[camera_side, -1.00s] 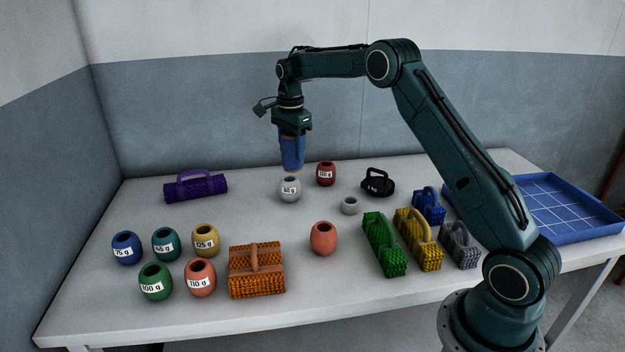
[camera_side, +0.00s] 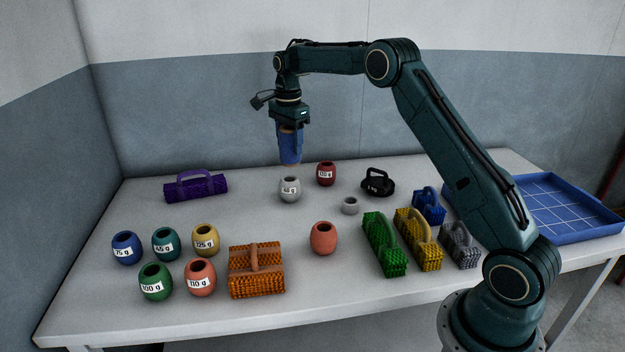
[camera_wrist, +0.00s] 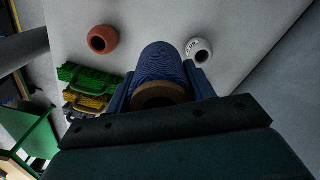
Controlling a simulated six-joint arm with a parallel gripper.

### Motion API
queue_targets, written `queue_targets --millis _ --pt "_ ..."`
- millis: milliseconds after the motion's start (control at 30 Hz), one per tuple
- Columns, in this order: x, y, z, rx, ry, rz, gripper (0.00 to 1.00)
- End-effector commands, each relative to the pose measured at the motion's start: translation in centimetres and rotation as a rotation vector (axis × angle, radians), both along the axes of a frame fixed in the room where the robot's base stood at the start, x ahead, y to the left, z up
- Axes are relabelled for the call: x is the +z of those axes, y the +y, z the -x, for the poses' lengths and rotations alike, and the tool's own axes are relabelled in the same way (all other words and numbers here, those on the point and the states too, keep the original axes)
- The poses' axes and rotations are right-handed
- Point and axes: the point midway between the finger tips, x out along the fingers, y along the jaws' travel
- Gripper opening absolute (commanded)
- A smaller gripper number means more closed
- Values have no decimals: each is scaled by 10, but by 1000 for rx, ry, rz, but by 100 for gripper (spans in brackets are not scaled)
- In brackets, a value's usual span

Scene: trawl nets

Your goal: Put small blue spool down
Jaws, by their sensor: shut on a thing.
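My gripper (camera_side: 289,150) is shut on a blue spool (camera_side: 289,143) and holds it upright in the air over the back middle of the table. In the wrist view the blue spool (camera_wrist: 160,70) sits between the two fingers, with its brown end toward the camera. In the side view the spool hangs above and behind the grey-white labelled pot (camera_side: 290,190), apart from it. The fingers hide part of the spool.
A dark red pot (camera_side: 326,174) and a purple net roll (camera_side: 196,187) stand nearby. An orange net bundle (camera_side: 257,270), several pots, a small grey ring (camera_side: 350,206) and green (camera_side: 384,245) and yellow (camera_side: 418,240) bundles are in front. A blue tray (camera_side: 570,208) is at right.

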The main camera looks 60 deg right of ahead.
Motion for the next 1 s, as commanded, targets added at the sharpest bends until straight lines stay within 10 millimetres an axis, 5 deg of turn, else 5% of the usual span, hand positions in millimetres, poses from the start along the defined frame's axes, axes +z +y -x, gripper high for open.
queue_targets --millis 700,1000 --pt "2 113 -64 105 -1 0 28" --pt "3 124 -67 113 0 0 28"
